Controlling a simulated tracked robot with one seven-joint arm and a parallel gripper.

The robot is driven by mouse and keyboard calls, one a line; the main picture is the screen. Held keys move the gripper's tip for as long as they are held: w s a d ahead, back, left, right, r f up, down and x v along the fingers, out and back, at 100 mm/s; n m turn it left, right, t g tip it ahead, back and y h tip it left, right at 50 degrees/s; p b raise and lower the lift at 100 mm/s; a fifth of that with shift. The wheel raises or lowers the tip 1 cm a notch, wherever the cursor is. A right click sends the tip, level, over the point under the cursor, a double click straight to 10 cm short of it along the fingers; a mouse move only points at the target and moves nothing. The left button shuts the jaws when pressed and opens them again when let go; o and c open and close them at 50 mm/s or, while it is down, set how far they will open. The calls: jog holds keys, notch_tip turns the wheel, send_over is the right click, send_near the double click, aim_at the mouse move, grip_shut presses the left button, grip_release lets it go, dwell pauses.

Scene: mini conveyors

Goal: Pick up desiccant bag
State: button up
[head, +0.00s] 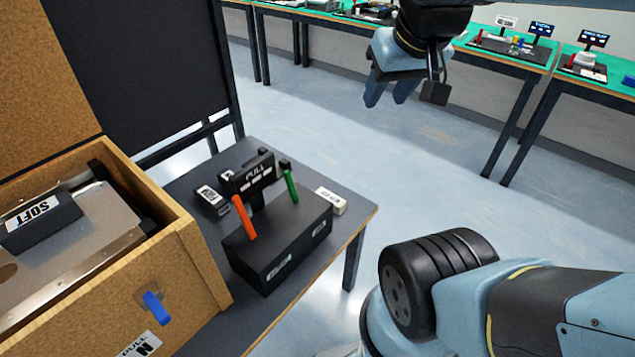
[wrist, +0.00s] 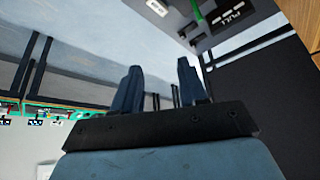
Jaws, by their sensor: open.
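A small white item with a printed label (head: 331,201) lies on the grey table, at the right back corner of a black box. It looks like the desiccant bag, but its print is too small to read. A white item also shows at the top of the wrist view (wrist: 157,7). My gripper (head: 388,92) is high above the floor, beyond and to the right of the table, well apart from the white item. Its two fingers also show in the wrist view (wrist: 160,75), spread with nothing between them.
A wooden case (head: 190,270) stands at left. Several green-topped tables (head: 515,55) stand behind. Open floor lies between.

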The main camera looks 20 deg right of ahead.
jog(key=shift+w+d, duration=0.15)
jog(key=shift+w, duration=0.25)
jog(key=shift+o, duration=1.3)
jog(key=shift+w, duration=0.15)
jog(key=shift+o, duration=0.7)
jog(key=shift+w, duration=0.4)
jog(key=o, duration=0.4)
jog(key=w+f, duration=0.1)
jog(key=w, duration=0.2)
jog(key=w+f+n+g, duration=0.1)
jog(key=w+f, duration=0.1)
jog(key=w, duration=0.2)
jog(key=w+f+n, duration=0.1)
jog(key=w+f, duration=0.1)
jog(key=w, duration=0.2)
jog(key=shift+d+f+g, duration=0.2)
jog(key=shift+d+g, duration=0.2)
jog(key=shift+c, duration=0.2)
jog(key=n+g, duration=0.4)
jog(key=n, duration=0.1)
send_over(330, 197)
notch_tip(330, 197, down, 34)
jog(key=f, duration=0.9)
jog(key=shift+w+a, duration=0.1)
jog(key=shift+w, duration=0.2)
jog(key=shift+s+f, duration=0.15)
jog(key=shift+f, duration=1.2)
jog(key=shift+s+f, duration=0.15)
jog(key=shift+f, duration=1.15)
